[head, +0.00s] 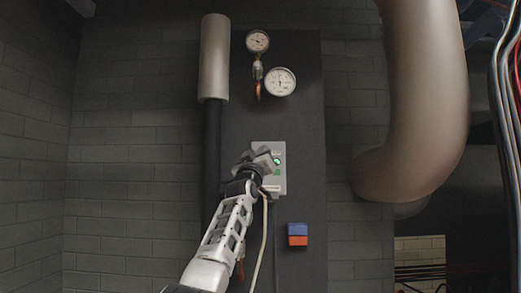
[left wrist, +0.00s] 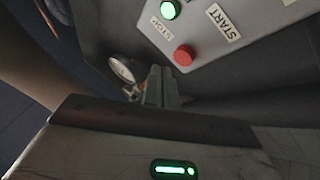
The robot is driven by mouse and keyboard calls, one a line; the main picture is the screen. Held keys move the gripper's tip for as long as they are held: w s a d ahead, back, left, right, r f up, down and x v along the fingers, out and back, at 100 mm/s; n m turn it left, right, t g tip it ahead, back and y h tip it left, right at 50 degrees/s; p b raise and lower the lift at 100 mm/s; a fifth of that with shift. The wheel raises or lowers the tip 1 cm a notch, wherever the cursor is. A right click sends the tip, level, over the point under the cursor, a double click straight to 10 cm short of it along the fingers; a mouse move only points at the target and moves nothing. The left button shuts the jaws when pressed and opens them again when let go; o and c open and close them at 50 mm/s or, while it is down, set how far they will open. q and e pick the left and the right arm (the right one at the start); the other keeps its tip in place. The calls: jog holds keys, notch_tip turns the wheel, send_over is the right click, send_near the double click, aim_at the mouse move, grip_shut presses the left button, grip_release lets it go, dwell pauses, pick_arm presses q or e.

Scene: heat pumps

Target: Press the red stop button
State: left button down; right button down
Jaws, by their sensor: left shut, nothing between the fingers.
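A light grey control box (head: 279,185) is mounted on the dark panel in the head view. It carries a lit green button (head: 277,161); my left gripper (head: 256,160) covers its left part. In the left wrist view the red stop button (left wrist: 184,55) shows beside the STOP label, with the lit green button (left wrist: 169,10) and a START label on the same box (left wrist: 226,47). My left gripper (left wrist: 162,85) is shut and empty, its tips just below the red button in the picture. Whether they touch it, I cannot tell. The red button is hidden in the head view.
Two round gauges (head: 280,81) sit above the box. A blue and red box (head: 297,234) is lower right on the panel. A thick pipe (head: 424,90) bends at the right; a grey cylinder (head: 214,58) stands upper left. A pale cable (head: 262,240) hangs below the box.

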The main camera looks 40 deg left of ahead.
pick_arm(q)
jog(key=shift+w+a, duration=0.1)
jog(key=shift+a, duration=0.5)
jog(key=shift+w, duration=0.15)
dwell(1.5)
jog(key=shift+w+a, duration=0.15)
jog(key=shift+a, duration=0.1)
jog(key=shift+w, duration=0.1)
